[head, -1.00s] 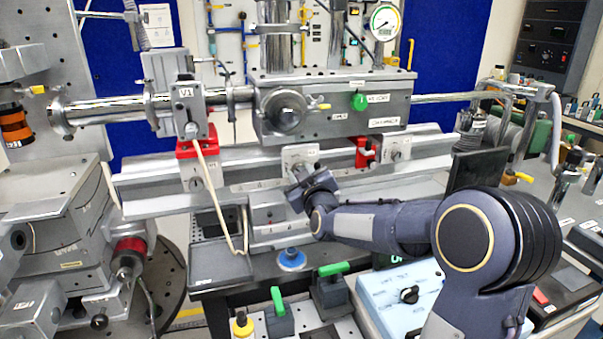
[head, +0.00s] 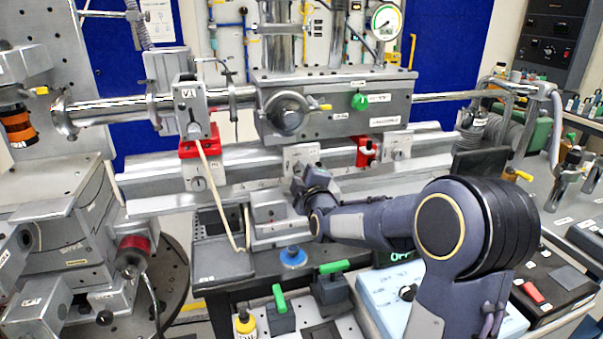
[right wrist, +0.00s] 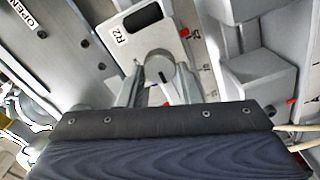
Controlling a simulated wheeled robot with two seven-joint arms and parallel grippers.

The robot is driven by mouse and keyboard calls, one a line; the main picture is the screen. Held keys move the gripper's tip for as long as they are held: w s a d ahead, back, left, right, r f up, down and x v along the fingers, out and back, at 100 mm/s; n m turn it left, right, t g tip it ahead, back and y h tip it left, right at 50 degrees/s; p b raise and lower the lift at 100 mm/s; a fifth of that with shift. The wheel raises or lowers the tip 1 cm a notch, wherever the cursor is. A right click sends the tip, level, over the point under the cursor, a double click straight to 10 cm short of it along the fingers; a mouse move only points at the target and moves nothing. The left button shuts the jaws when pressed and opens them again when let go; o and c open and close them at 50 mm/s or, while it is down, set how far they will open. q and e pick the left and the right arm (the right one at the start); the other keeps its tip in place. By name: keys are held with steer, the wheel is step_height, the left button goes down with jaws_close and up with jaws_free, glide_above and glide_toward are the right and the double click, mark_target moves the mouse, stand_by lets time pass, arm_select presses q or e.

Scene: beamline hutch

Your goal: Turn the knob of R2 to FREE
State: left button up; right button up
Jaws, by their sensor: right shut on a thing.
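R2 is a light grey block (head: 301,156) on the silver rail, below the large grey chamber. Its "R2" label and pale plate (right wrist: 150,37) show close up in the right wrist view. My right gripper (head: 298,180) reaches R2 from the front. In the right wrist view its two fingers (right wrist: 160,74) are on either side of R2's rounded grey knob (right wrist: 157,62), shut on it. I cannot read a FREE mark or the knob's setting. My left gripper is not in view.
A red clamp block (head: 366,152) sits right of R2, and a red-based block labelled V1 (head: 190,110) stands left. A pale cable (head: 213,190) hangs left of the gripper. Green-handled parts (head: 333,267) and a light blue box (head: 390,290) lie below my right arm.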

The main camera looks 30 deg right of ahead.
steer(key=shift+n, duration=0.3)
steer(key=shift+f, duration=0.1)
steer(key=o, duration=0.7)
steer(key=v, duration=0.8)
steer(key=shift+w, duration=0.1)
